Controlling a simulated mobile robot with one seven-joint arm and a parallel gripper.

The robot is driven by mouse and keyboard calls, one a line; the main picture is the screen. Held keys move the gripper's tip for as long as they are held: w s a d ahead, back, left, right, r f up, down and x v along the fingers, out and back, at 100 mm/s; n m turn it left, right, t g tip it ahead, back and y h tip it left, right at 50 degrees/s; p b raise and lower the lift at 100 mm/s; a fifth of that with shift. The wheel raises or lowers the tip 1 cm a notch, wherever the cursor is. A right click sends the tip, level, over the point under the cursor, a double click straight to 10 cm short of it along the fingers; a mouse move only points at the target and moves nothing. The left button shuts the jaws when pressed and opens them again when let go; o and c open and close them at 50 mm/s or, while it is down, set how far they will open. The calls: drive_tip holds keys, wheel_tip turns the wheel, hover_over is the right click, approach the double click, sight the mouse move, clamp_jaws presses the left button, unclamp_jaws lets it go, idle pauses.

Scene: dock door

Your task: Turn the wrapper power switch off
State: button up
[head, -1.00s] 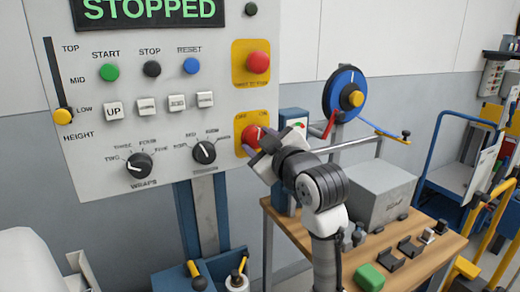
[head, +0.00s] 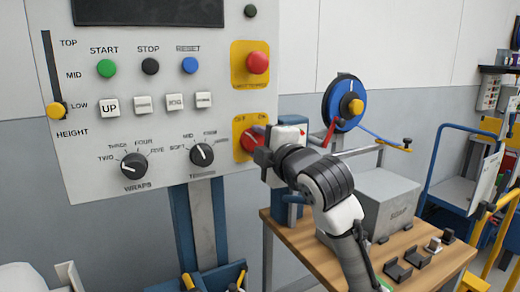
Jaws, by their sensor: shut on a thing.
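The wrapper control panel (head: 88,165) fills the left of the head view. The power switch is a red rotary knob (head: 247,142) on a yellow plate (head: 240,122) at the panel's lower right. My gripper (head: 260,143) is at this knob and shut on it, seen from behind. My wrist hides much of the knob and the plate's right part, so the knob's exact angle is hard to read. The panel's display (head: 148,10) is dark and shows no text.
A red emergency button (head: 257,62) sits just above on its own yellow plate. Rotary dials (head: 202,154) are to the left. A wooden bench (head: 290,236) with a grey box (head: 388,200) and a blue strap reel (head: 344,102) stands right, close to my arm.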

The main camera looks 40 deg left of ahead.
drive_tip(key=shift+n, duration=0.5)
drive_tip(key=o, duration=1)
drive_tip(key=b+v, duration=0.2)
drive_tip(key=v, duration=1.1)
drive_tip(key=shift+s+d+b, duration=0.15)
drive_tip(key=shift+d+b, duration=0.2)
